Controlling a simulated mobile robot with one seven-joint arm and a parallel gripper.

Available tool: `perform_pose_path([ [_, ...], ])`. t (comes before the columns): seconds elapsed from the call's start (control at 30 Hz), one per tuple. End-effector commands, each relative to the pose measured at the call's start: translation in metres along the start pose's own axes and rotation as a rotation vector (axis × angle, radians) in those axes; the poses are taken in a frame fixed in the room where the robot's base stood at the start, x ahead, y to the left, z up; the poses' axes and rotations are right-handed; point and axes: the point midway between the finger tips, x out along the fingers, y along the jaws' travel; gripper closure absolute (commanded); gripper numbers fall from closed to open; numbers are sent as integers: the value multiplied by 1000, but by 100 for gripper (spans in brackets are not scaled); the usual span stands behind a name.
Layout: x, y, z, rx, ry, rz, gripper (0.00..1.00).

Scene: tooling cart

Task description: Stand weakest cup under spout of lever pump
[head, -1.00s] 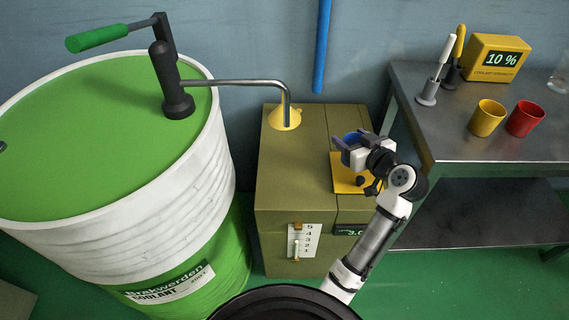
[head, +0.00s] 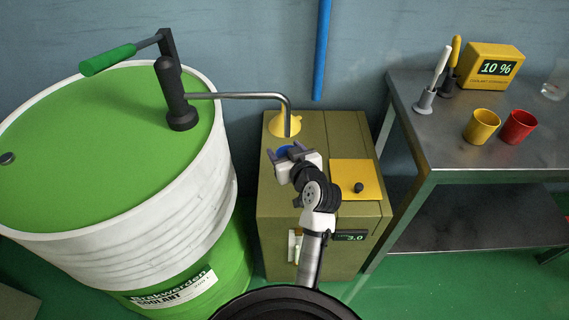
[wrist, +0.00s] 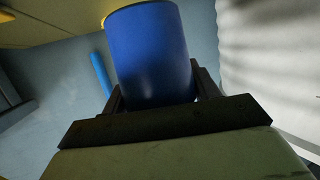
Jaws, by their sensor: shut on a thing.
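My gripper (head: 288,155) is shut on a blue cup (head: 284,151), just below the end of the pump's spout (head: 288,122) in the head view. The blue cup fills the middle of the wrist view (wrist: 150,55), between the two fingers. My gripper hides most of the cup in the head view, and I cannot tell whether its base touches the box top. The lever pump (head: 174,95) with a green handle (head: 108,59) stands on the drum. A yellow cup (head: 482,126) and a red cup (head: 518,127) stand on the cart.
The white-and-green drum (head: 150,195) stands close on the left.

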Motion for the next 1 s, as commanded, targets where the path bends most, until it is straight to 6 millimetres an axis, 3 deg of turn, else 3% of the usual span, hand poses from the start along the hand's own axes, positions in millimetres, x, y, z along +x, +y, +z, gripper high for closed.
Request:
perform_pose_path([
  [0.27, 6, 0, 19, -1, -1, -1, 67],
  [0.5, 15, 0, 50, 2, -3, -1, 67],
  [0.97, 20, -4, 58, -2, 0, 0, 67],
  [1.0, 20, -4, 59, -2, 0, 0, 39],
])
